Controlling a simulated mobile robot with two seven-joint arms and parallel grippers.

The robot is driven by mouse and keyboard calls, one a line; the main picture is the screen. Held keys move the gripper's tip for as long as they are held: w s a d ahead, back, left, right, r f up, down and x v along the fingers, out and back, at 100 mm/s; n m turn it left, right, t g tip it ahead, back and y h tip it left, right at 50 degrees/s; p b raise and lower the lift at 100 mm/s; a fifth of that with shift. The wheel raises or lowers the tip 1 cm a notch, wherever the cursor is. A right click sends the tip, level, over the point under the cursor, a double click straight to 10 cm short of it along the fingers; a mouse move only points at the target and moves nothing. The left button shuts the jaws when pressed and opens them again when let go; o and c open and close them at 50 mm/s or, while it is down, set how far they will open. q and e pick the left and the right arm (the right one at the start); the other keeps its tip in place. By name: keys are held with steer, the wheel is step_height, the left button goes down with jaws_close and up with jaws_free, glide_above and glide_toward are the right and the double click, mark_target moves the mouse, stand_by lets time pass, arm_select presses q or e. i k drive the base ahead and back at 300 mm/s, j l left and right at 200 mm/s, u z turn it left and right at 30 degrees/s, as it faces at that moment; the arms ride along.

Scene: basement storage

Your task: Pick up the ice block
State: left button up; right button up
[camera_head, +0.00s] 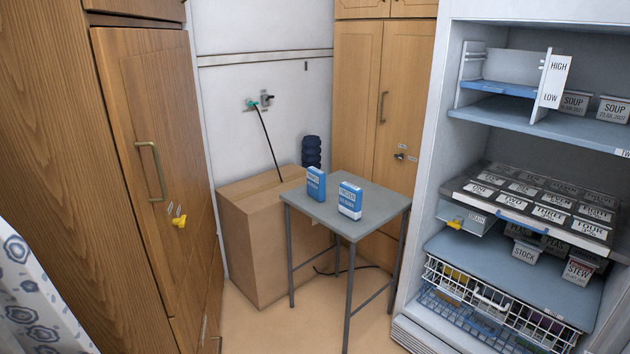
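Two small blue-and-white ice blocks stand upright on a small grey table in the middle of the head view. The left ice block (316,184) is a little farther back. The right ice block (350,200) is nearer, with a gap between the two. The grey table (345,222) has thin metal legs, and its top is otherwise bare. Neither of my grippers is in view.
An open freezer (433,150) with shelves, labelled containers (575,103) and a wire basket (490,310) stands at right. A cardboard box (262,240) is behind the table. A wooden cabinet (110,130) fills the left. Some floor (255,325) is clear in front.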

mark_target(316, 179)
steer(key=i, duration=1.1)
steer(key=l+z, duration=0.05)
